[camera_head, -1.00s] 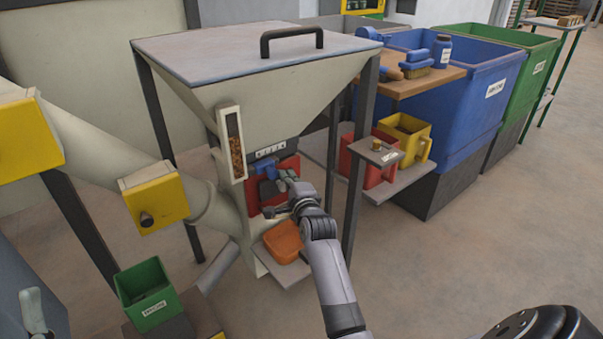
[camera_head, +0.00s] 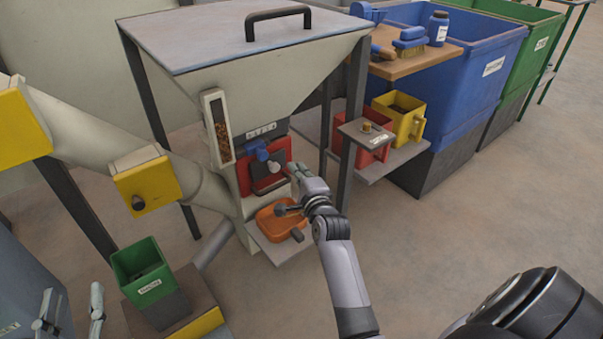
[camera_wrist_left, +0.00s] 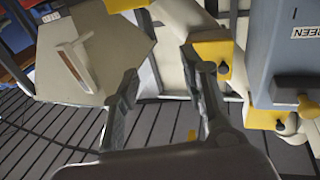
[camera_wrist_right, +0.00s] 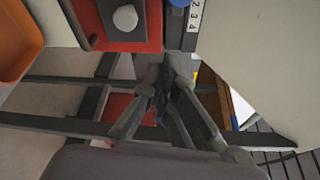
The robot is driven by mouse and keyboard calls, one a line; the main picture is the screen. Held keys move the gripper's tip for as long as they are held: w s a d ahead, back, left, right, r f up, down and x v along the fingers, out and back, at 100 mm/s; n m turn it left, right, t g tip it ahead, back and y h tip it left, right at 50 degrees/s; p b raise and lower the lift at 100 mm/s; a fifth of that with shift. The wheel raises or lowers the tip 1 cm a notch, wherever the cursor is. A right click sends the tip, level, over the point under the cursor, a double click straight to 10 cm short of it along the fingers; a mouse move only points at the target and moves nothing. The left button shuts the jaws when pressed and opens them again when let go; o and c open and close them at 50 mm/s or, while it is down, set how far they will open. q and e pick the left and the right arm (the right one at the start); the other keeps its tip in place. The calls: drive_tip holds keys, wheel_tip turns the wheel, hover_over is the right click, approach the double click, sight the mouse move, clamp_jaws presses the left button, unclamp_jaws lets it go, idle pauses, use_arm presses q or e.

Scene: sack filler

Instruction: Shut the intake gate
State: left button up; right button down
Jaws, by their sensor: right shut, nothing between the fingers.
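Under the hopper, a red panel (camera_head: 244,179) carries a dark plate with a white knob (camera_head: 273,167), a blue handle (camera_head: 258,150) and a numbered strip (camera_head: 262,132). I cannot tell for sure which part is the intake gate. My right gripper (camera_head: 293,172) is shut and empty, just right of the plate. In the right wrist view the white knob (camera_wrist_right: 125,17) is apart from the fingertips (camera_wrist_right: 165,88). My left gripper (camera_head: 70,305) is open and empty at lower left. Its spread fingers (camera_wrist_left: 162,65) face the hopper and the slanted pipe.
An orange pan (camera_head: 268,226) sits on the shelf below the panel. Yellow housings, one (camera_head: 147,182) with a dark knob, are on the pipe. A green bin (camera_head: 139,262) stands below. Red (camera_head: 372,147) and yellow (camera_head: 400,121) containers stand right of the legs. Floor at right is clear.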

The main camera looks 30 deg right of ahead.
use_arm(q)
drive_tip(key=shift+s+a+f+g+y+p, duration=0.15)
drive_tip(key=shift+f+g, duration=0.25)
drive_tip(key=shift+f, duration=0.3)
drive_tip(key=shift+a+f+g+y+p, duration=0.1)
drive_tip(key=shift+f+g+y, duration=0.1)
drive_tip(key=shift+f+g, duration=0.4)
drive_tip(key=shift+s+a+f+g+y+p, duration=0.1)
drive_tip(key=shift+f+g+y, duration=0.1)
drive_tip(key=shift+f, duration=0.65)
use_arm(e)
drive_tip(key=shift+v, duration=1.5)
